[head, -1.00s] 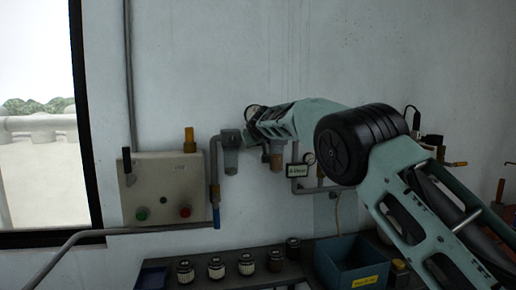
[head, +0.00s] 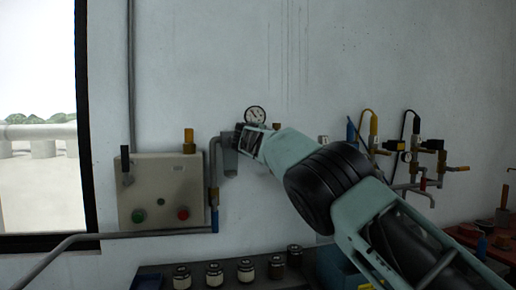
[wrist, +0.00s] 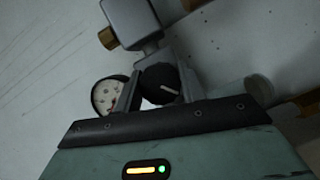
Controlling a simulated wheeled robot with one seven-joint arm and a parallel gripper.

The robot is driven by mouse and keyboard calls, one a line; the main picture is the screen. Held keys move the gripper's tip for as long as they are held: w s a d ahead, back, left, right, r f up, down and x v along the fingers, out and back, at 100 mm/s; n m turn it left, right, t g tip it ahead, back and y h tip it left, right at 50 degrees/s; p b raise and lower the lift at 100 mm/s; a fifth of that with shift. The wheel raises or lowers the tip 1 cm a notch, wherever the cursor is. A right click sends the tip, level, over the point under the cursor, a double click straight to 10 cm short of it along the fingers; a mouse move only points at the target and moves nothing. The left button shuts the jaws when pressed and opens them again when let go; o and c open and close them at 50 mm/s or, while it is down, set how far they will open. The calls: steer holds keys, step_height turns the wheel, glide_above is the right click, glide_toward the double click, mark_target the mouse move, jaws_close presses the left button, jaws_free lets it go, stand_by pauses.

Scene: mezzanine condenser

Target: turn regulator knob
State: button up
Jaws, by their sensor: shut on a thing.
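The regulator knob (wrist: 160,84) is black and round with a white pointer line. In the wrist view it sits between the two fingers of my gripper (wrist: 160,94), which are shut on it from both sides. A round white-faced gauge (wrist: 107,96) is just left of the fingers, and it shows above my gripper in the head view (head: 255,115). A grey regulator body (wrist: 130,20) with a brass fitting (wrist: 107,39) is beyond the knob. In the head view my gripper (head: 243,139) is at the wall piping, and my arm hides the knob.
A control box (head: 162,190) with green and red buttons is on the wall at left. A grey pipe (head: 214,165) runs beside the regulator. Several small canisters (head: 246,270) stand on the bench below. Valves and piping (head: 410,155) are on the wall at right.

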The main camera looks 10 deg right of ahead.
steer(key=n+b, duration=0.1)
steer(key=n+t+b, duration=0.1)
steer(key=n+b, duration=0.1)
steer(key=shift+f+h, duration=0.3)
steer(key=shift+r+n+t+b, duration=0.2)
steer(key=shift+n+t+b, duration=0.6)
steer(key=shift+n+b, duration=1)
steer(key=shift+n, duration=0.4)
steer(key=o, duration=1)
steer(key=shift+c, duration=0.2)
steer(key=shift+r, duration=0.1)
